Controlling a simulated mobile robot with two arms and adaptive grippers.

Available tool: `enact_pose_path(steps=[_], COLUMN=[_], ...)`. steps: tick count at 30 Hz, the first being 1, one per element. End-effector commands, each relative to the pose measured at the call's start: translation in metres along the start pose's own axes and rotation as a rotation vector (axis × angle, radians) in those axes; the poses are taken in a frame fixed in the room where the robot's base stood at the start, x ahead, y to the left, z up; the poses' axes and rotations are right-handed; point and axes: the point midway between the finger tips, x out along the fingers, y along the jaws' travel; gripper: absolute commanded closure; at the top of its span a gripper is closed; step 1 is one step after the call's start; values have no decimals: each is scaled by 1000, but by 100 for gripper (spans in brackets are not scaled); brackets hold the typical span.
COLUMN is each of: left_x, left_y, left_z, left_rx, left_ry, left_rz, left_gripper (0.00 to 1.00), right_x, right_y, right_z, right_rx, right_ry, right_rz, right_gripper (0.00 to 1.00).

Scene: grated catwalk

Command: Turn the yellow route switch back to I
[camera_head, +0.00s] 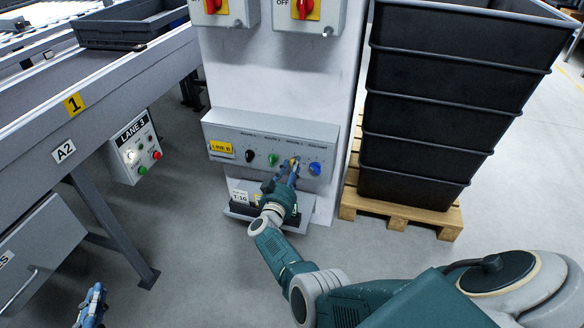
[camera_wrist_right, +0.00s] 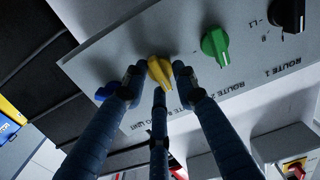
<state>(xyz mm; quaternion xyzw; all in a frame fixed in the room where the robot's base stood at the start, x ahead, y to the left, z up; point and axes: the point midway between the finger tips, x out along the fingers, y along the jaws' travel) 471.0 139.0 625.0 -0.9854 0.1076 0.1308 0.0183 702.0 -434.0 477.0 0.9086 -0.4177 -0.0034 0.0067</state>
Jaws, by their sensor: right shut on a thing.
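The yellow route switch (camera_wrist_right: 159,70) is a knob on a sloped grey panel, between green and blue knobs. My right gripper (camera_wrist_right: 157,78) is shut on it, with fingers on both sides and one below. In the head view the right gripper (camera_head: 289,172) is at the panel and mostly covers the yellow knob. The knob's I mark is hidden or too small to read, so I cannot tell its exact setting. My left gripper (camera_head: 92,305) is low at the left, away from the panel; its opening is unclear.
The panel also carries a black knob (camera_head: 249,156), a green knob (camera_head: 273,160) and a blue knob (camera_head: 315,168). Red switches on boxes sit above. Stacked black crates (camera_head: 420,125) on a pallet stand close at the right. A conveyor (camera_head: 90,95) runs at the left.

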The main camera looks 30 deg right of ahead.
Motion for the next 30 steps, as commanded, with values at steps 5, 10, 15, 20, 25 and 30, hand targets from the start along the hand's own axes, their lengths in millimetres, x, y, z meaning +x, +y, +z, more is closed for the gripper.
enact_pose_path(steps=[5,10,15,20,25,30], left_x=[0,0,0,0,0,2], left_y=[0,0,0,0,0,1], left_z=[0,0,0,0,0,9], left_rx=[0,0,0,0,0,0], left_ry=[-2,-1,0,0,-1,-2], left_rz=[0,-1,-1,-1,0,1], left_gripper=[100,100,100,100,100,100], right_x=[0,0,0,0,1,1], right_y=[7,7,6,5,4,3], right_z=[5,4,4,3,2,4], right_rx=[-5,-4,-3,-2,-1,79], right_ry=[-5,-4,-4,-3,-2,1], right_rz=[13,13,11,9,7,5], right_gripper=[98,70,65,65,65,65])
